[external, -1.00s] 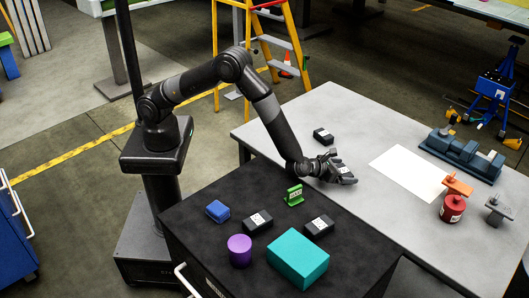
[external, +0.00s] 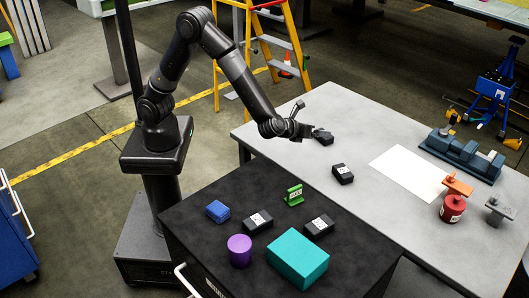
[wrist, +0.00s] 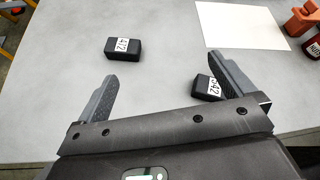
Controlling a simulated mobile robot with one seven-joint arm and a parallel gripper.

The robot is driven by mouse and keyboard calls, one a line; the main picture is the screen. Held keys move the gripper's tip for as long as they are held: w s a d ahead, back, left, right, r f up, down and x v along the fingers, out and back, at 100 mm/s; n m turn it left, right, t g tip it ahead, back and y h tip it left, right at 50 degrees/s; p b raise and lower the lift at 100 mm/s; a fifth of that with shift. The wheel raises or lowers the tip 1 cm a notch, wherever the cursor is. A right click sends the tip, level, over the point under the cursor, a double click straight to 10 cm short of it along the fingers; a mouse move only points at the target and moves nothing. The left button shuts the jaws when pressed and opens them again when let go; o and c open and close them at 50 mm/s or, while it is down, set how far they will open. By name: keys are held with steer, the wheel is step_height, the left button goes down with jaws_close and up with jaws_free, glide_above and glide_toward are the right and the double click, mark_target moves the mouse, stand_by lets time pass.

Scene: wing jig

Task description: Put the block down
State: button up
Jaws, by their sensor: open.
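Two black blocks with white number labels rest on the grey table. The nearer block (external: 343,173) lies flat left of the white sheet; it appears in the wrist view (wrist: 205,88), partly covered by my right finger. The other block (external: 325,138) lies farther back; in the wrist view it sits at upper left (wrist: 121,50), beyond the fingertips. My gripper (external: 309,118) is open and empty above the table's left part.
A white sheet (external: 405,172) lies on the table, with a blue-grey fixture (external: 460,155), a red can (external: 452,210) and a grey part (external: 499,210) to its right. The black cart top in front holds a teal box (external: 298,260), a purple cylinder (external: 239,250) and several small blocks.

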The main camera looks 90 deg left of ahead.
steer(key=s+a+r+n+g, duration=0.5)
steer(key=s+a+r+n, duration=0.7)
steer(key=s, duration=0.4)
steer(key=s+r+n+h, duration=0.1)
steer(key=s+n+h, duration=0.3)
steer(key=s, duration=0.6)
steer(key=s+r+n+h, duration=0.2)
steer(key=s+n+h, duration=0.1)
steer(key=s+n, duration=0.6)
steer(key=shift+s+d+r+t+h, duration=0.25)
steer(key=shift+s+t+h, duration=0.05)
steer(key=shift+s+h, duration=0.1)
